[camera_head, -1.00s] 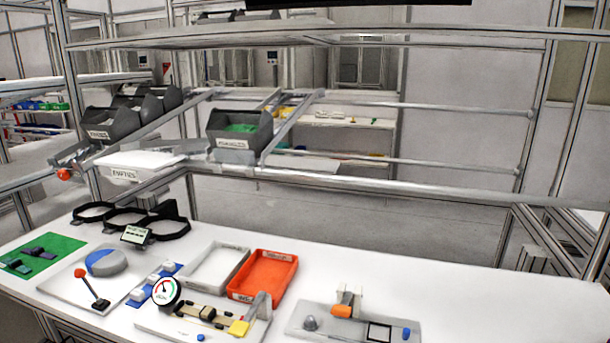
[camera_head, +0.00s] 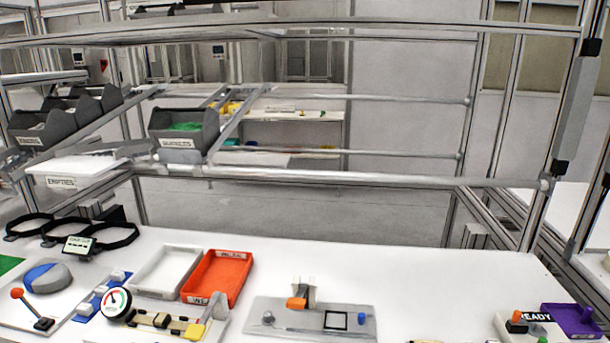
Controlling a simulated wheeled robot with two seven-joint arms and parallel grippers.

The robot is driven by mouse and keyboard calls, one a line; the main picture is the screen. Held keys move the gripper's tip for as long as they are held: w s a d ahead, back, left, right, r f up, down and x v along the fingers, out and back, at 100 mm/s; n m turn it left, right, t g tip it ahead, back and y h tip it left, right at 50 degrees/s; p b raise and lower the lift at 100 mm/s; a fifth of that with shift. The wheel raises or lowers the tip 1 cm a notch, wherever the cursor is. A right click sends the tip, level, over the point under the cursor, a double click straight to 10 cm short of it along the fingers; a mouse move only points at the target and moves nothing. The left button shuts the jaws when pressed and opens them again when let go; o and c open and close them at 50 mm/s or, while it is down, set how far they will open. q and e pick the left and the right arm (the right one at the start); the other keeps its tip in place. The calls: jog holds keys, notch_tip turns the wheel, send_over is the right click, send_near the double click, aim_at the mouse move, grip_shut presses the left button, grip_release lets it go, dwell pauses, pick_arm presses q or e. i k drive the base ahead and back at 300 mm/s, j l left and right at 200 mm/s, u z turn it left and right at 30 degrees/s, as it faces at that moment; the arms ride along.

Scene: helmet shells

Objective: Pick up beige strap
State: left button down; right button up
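No strap lying loose can be made out. Neither of my grippers is in view.
A white tray (camera_head: 141,278) and an orange-red tray (camera_head: 239,285) stand side by side. A grey fixture (camera_head: 290,319) with an orange part sits mid-table. A purple tray (camera_head: 571,311) is at the right. Black rings (camera_head: 122,243) lie at the left. Bare table lies right of centre.

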aim_at(162, 320)
jog(key=u, duration=1.3)
